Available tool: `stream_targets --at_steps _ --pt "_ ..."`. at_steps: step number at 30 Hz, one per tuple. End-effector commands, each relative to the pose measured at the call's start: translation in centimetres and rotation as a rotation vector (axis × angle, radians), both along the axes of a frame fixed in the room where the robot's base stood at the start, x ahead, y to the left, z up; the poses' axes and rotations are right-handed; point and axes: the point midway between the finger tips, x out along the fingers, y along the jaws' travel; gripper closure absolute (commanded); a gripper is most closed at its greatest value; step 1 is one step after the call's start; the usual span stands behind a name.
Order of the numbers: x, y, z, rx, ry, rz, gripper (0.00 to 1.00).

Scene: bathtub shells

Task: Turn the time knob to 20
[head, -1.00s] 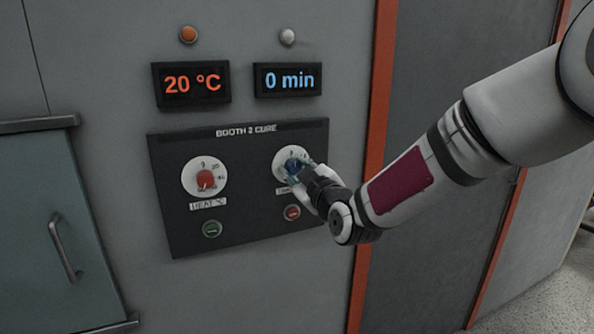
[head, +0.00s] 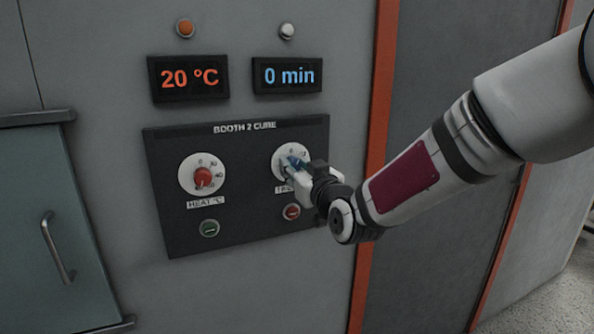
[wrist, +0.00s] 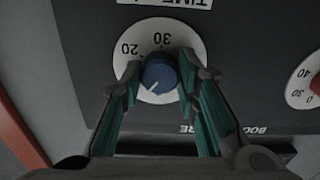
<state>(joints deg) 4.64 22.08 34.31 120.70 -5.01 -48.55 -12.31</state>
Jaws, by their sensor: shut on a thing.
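The blue time knob (wrist: 159,76) sits on a white dial (wrist: 187,40) on the dark panel. In the wrist view the numbers 20 and 30 show above the knob, and its pale pointer line points down and left. My gripper (wrist: 158,84) is shut on the knob, one teal-lined finger on each side. In the head view my gripper (head: 291,170) covers part of the time dial (head: 281,158). The time display (head: 289,75) reads 0 min.
Left of it are the red heat knob (head: 202,177) and the heat display (head: 188,78), which reads 20 °C. A green button (head: 209,229) and a red button (head: 292,212) sit below the dials. A cabinet door handle (head: 57,248) stands out at far left.

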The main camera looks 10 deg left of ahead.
Motion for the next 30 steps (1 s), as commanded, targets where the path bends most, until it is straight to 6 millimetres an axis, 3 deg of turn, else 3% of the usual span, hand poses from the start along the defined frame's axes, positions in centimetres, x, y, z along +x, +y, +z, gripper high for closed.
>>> stream_targets --at_steps 30 --pt "-0.08 0.03 0.04 0.823 0.507 0.0 0.99"
